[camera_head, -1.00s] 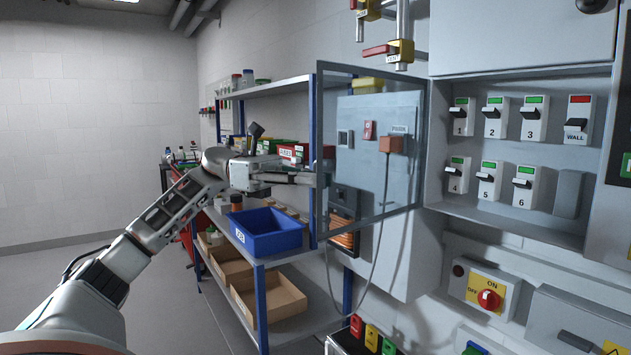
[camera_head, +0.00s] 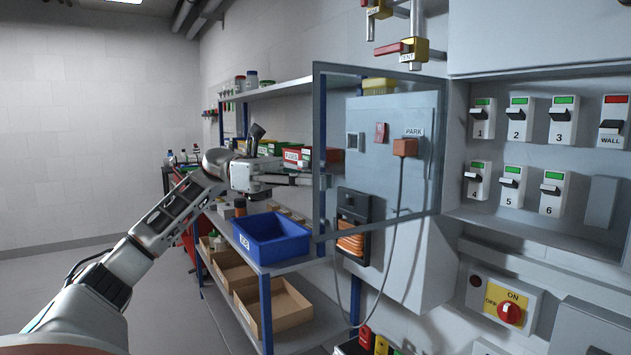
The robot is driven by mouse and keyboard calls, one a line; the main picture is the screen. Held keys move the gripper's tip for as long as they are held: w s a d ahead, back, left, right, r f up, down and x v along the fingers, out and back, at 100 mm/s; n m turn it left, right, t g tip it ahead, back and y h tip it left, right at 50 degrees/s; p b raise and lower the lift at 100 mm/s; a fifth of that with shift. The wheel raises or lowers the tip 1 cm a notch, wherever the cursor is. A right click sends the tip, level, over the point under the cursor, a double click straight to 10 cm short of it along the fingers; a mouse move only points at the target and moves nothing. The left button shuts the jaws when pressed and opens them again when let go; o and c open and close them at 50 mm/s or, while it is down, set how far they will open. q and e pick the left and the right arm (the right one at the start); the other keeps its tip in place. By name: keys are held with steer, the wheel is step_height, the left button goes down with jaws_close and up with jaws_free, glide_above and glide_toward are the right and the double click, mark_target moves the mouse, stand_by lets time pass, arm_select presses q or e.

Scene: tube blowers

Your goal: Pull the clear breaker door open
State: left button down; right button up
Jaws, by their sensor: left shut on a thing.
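The clear breaker door (camera_head: 378,150) is a see-through pane in a grey frame. It is hinged at the left side of the breaker box (camera_head: 455,150) and stands swung out to the left, well away from the box opening. My left gripper (camera_head: 318,180) is at the free left edge of the door, shut on it; the fingertips are small and partly hidden there. Inside the open box, several numbered breakers (camera_head: 515,185) and a wall breaker (camera_head: 612,121) are in plain view. My right gripper is not in view.
Behind the door, a grey panel (camera_head: 425,120) carries a plug and hanging cord. A shelf rack with a blue bin (camera_head: 270,238) and cardboard boxes (camera_head: 272,304) stands close below my left arm. A rotary switch (camera_head: 505,304) is below the box. Open floor lies at left.

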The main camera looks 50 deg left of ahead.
arm_select(q)
steer(key=shift+f, duration=0.1)
steer(key=c, duration=2.5)
jaws_free()
steer(key=v, duration=1.2)
steer(key=shift+w, duration=0.1)
